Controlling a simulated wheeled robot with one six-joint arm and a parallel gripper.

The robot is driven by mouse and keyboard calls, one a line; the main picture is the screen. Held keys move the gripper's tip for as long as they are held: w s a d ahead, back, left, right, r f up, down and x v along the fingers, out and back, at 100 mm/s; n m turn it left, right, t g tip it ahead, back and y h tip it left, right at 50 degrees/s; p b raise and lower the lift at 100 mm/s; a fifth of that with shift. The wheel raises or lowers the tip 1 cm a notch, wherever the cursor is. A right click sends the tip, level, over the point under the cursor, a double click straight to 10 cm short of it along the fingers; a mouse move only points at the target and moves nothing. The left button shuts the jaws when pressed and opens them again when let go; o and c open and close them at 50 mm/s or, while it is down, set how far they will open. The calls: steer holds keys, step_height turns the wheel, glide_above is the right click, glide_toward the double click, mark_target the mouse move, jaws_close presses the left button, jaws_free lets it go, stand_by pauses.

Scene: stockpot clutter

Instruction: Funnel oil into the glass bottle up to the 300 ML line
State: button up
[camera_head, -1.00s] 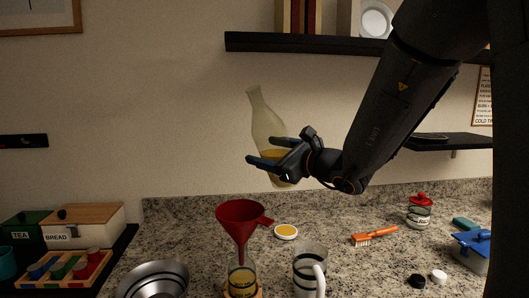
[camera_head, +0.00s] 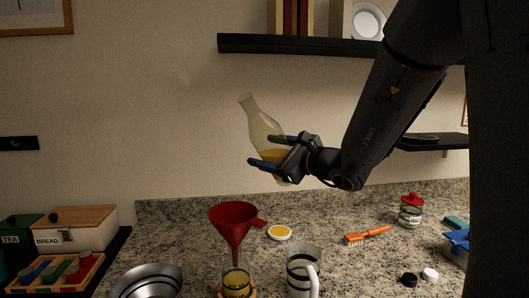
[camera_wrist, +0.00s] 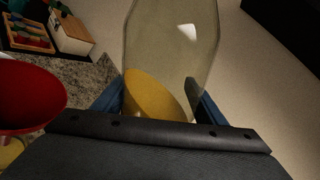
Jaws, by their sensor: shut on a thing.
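My gripper (camera_head: 268,151) is shut on a clear carafe (camera_head: 261,124) that holds yellow oil in its lower part. The carafe is in the air, tilted a little with its neck to the left, above and right of the funnel. In the wrist view the carafe (camera_wrist: 172,50) stands between my fingers. A red funnel (camera_head: 233,219) sits in the mouth of a glass bottle (camera_head: 236,283) at the front of the counter. The bottle has yellow oil in it. Its volume lines are too small to read. The funnel (camera_wrist: 28,97) also shows in the wrist view.
A striped mug (camera_head: 302,272) stands right of the bottle and a metal bowl (camera_head: 148,281) left of it. Behind are a small dish (camera_head: 279,232) and an orange brush (camera_head: 367,235). A red-lidded jar (camera_head: 411,211) stands further right. A black shelf (camera_head: 300,44) hangs above the carafe.

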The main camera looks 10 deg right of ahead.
steer(key=shift+w+d, duration=0.1)
steer(key=shift+d, duration=0.05)
steer(key=shift+d+f+b, duration=0.1)
steer(key=shift+f+b, duration=0.25)
steer(key=shift+f, duration=0.05)
steer(key=shift+n, duration=0.8)
steer(key=shift+w+d+f+b, duration=0.2)
steer(key=shift+f+b, duration=0.3)
steer(key=shift+f, duration=0.25)
steer(key=shift+w+d+f+b, duration=0.1)
steer(key=shift+d+f+b, duration=0.15)
steer(key=shift+f+b, duration=0.35)
steer(key=shift+w+d+f+b, duration=0.1)
steer(key=shift+d+f+b, duration=0.2)
steer(key=shift+f, duration=0.55)
steer(key=shift+w+d+f+n, duration=0.15)
steer(key=shift+w+d+n, duration=0.2)
steer(key=shift+d+n, duration=0.25)
steer(key=shift+w+d+f+n, duration=0.25)
steer(key=shift+d+f+n, duration=0.15)
steer(key=shift+n, duration=0.35)
steer(key=shift+w+d+f+n, duration=0.3)
steer(key=shift+d+n, duration=0.1)
steer(key=shift+n, duration=0.35)
steer(key=shift+b, duration=0.35)
